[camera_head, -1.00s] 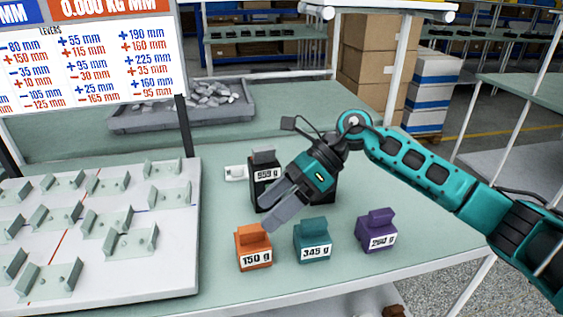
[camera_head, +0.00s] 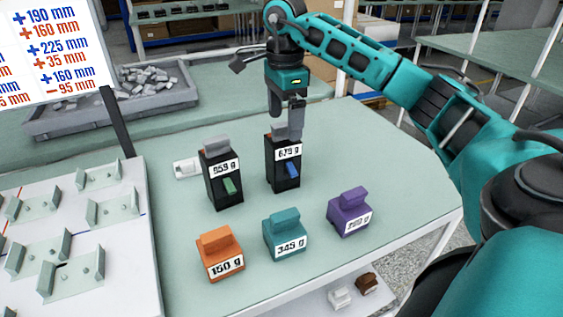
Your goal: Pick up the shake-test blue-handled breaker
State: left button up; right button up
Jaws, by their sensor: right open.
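The blue-handled breaker (camera_head: 274,172) is a black upright block with a white gram label and a blue lever on its front. It stands on the pale green table (camera_head: 400,170). My right gripper (camera_head: 287,122) points straight down over its top, with its grey fingers open. The fingertips are at the height of the breaker's top; I cannot tell whether they touch it. My left gripper is not in view.
Orange (camera_head: 217,247), teal (camera_head: 283,228) and purple (camera_head: 349,205) labelled weights stand in front of the breakers. A white board with metal brackets (camera_head: 100,215) lies at left. A grey tray of metal pieces (camera_head: 60,122) is behind. The table's right side is clear.

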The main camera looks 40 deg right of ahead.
aim_at(283, 138)
jog(key=shift+w+a+f, duration=0.1)
jog(key=shift+w+f, duration=0.05)
jog(key=shift+f, duration=2.9)
jog(key=shift+c, duration=0.4)
grip_shut()
jog(key=shift+r, duration=0.1)
